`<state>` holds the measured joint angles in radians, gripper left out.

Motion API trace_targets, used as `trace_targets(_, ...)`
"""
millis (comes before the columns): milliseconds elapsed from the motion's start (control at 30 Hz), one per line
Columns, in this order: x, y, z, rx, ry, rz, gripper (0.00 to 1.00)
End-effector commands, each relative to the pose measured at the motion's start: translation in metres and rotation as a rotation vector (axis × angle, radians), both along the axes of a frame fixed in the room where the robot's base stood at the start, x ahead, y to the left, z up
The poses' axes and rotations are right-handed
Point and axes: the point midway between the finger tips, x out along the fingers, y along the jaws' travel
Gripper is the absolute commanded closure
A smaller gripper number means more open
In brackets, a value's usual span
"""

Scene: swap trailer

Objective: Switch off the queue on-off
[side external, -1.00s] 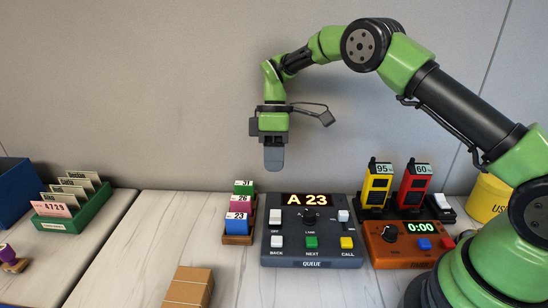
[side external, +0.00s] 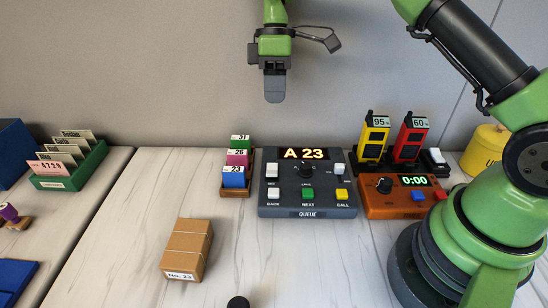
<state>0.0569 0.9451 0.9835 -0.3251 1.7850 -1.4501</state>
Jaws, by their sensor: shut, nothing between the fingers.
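The queue console (side external: 306,212) is a dark grey box on the table, marked QUEUE, with a lit display (side external: 305,154) reading A 23. A white rocker switch (side external: 272,168) sits at its upper left, with a small label below that looks like OFF. A black dial (side external: 306,171) is in the middle and a pale slider or lever (side external: 341,167) at the right. Below are white, green and yellow buttons marked BACK, NEXT and CALL. My gripper (side external: 274,97) is shut and empty, pointing down. It hangs in the air above the console's left part, touching nothing.
A rack of number blocks (side external: 236,177) stands left of the console. An orange timer (side external: 400,205) and yellow and red handsets (side external: 374,138) are to its right. A cardboard box (side external: 187,248) lies in front at left. A card tray (side external: 70,180) is far left.

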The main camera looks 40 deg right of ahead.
Motion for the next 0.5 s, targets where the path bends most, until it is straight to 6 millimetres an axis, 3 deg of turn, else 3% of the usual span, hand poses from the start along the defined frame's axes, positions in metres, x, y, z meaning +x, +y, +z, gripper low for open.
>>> trace_targets(167,-0.005,0.004,-0.016,0.0,0.006,0.003,1.0)
trace_targets(500,-0.022,0.022,-0.083,0.001,0.008,0.001,1.0)
